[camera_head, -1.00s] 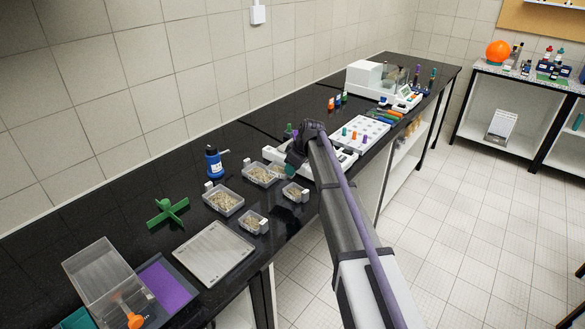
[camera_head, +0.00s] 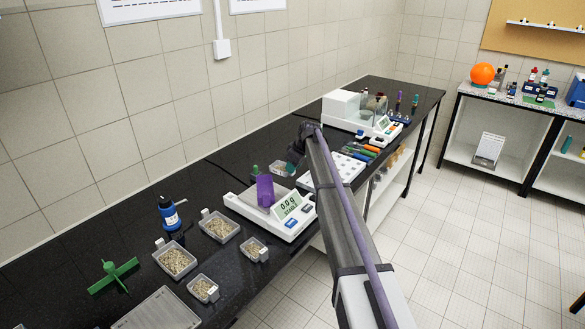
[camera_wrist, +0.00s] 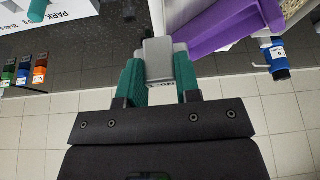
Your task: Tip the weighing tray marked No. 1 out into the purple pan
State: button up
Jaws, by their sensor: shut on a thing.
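The purple pan (camera_head: 265,191) stands on the plate of a white balance (camera_head: 236,202), whose display reads 0.0 g. My gripper (camera_head: 292,160) is just beyond it, to the right. Its green fingers (camera_wrist: 158,75) are shut on a grey tab (camera_wrist: 157,58) with a partly readable label, upside down. The tab seems to belong to a small pale tray (camera_head: 281,168) at the gripper in the head view. What it holds cannot be made out. The pan also shows in the wrist view (camera_wrist: 215,28), close beyond the tab.
Several clear trays of grain stand left of the balance, such as one at the front (camera_head: 203,289). A white rack (camera_head: 349,169) and another balance (camera_head: 359,122) lie to the right.

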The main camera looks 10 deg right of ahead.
jog(key=s+a+t+h+b, duration=0.1)
jog(key=a+h, duration=0.2)
jog(key=s+a+n+t+h+b, duration=0.1)
jog(key=a+h+b, duration=0.1)
jog(key=h, duration=0.1)
jog(key=s+a+n+t+h+b, duration=0.1)
jog(key=a+t+h, duration=0.1)
jog(key=a+h, duration=0.1)
jog(key=shift+s+a+r+h+b, duration=0.3)
jog(key=shift+r+h, duration=0.1)
jog(key=shift+h, duration=0.1)
jog(key=a+n+t+h+b, duration=0.1)
jog(key=h+b, duration=0.1)
jog(key=b, duration=0.2)
jog(key=s+a+n+t+h+b, duration=0.1)
jog(key=a+t+h+b, duration=0.1)
jog(key=h+b, duration=0.1)
jog(key=a+t+h+b, duration=0.1)
jog(key=t+h+b, duration=0.1)
jog(key=b, duration=0.4)
jog(key=shift+s+a+f+n+h, duration=0.25)
jog(key=shift+s+n+h, duration=0.05)
jog(key=shift+n, duration=0.1)
jog(key=shift+r, duration=0.1)
